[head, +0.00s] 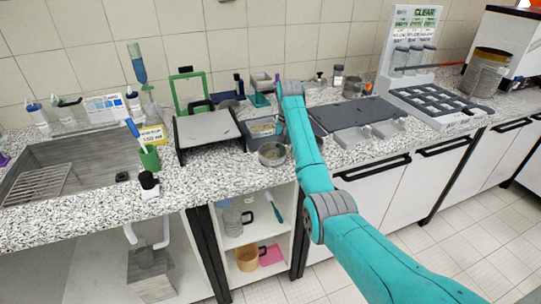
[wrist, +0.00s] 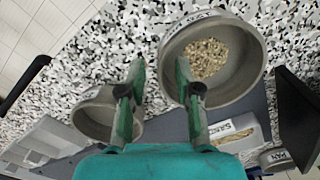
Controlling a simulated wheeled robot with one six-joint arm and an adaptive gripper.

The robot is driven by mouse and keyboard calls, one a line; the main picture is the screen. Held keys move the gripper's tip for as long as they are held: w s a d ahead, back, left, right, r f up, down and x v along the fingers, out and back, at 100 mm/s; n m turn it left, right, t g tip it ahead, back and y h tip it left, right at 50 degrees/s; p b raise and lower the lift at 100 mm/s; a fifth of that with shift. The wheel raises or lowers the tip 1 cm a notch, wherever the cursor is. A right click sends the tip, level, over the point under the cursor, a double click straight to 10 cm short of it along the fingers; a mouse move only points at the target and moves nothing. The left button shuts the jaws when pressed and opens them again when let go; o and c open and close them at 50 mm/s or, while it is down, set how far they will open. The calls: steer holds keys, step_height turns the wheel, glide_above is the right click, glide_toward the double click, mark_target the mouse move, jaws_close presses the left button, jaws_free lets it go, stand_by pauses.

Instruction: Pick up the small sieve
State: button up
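In the head view, one round metal dish (head: 272,155) shows beside my arm.
A grey tray (wrist: 233,133) with tan material lies below the larger dish in the wrist view. In the head view, a grey platform (head: 207,130) stands left, a dark mat (head: 352,112) lies right, and a rack (head: 435,103) stands farther right. The sink (head: 60,170) is far left.

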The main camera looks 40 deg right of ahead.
steer(key=shift+f, duration=0.5)
jaws_close()
steer(key=shift+r, duration=0.1)
